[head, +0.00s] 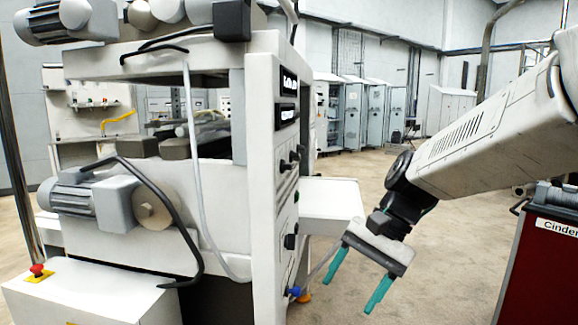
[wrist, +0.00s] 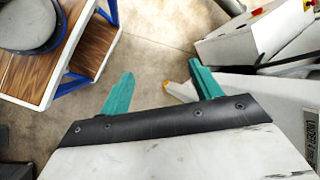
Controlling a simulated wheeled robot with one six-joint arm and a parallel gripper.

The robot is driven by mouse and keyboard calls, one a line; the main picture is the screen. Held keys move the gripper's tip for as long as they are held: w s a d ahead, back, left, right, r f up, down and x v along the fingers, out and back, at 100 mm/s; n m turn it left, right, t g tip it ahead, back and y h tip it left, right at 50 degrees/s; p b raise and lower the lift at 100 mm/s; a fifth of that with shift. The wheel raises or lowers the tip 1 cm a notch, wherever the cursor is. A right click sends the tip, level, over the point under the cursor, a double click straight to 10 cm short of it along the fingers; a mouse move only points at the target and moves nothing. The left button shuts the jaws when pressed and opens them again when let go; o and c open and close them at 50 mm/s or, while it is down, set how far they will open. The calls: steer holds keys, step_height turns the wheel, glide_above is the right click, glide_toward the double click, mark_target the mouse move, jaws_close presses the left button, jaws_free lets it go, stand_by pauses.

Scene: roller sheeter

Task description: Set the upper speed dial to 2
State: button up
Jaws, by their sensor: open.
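The white roller sheeter fills the left of the head view, and its narrow control panel (head: 286,190) is seen at a steep angle. Small black knobs (head: 295,156) stick out about halfway up the panel, and another black knob (head: 290,241) sits lower. I cannot tell which is the upper speed dial, and no dial marks or settings can be read. My gripper (head: 348,297) is open and empty, with teal fingers pointing down. It hangs to the right of the panel, apart from it and below the knobs. In the wrist view the fingers (wrist: 164,74) are spread over bare floor.
Two dark displays (head: 287,98) sit high on the panel. A white ledge (head: 330,198) juts out behind it. A dark red cabinet (head: 540,265) stands at the right edge. A wood-shelved cart (wrist: 50,62) with blue legs shows in the wrist view. Floor between panel and cabinet is open.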

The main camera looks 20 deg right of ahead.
steer(key=w+d+r+m+t+y, duration=0.25)
steer(key=w+m, duration=0.25)
steer(key=w, duration=0.3)
steer(key=w+d+r+m+t+y, duration=0.1)
steer(key=w+r+m+t+y, duration=0.1)
steer(key=w+r+m+y, duration=0.4)
steer(key=m+t, duration=0.5)
steer(key=m, duration=0.1)
glide_toward(293, 165)
steer(key=x, duration=0.2)
steer(key=shift+g+y, duration=0.25)
steer(key=shift+y, duration=0.1)
steer(key=x, duration=0.7)
steer(key=shift+w+a, duration=0.1)
steer(key=shift+w, duration=0.05)
steer(key=c, duration=1)
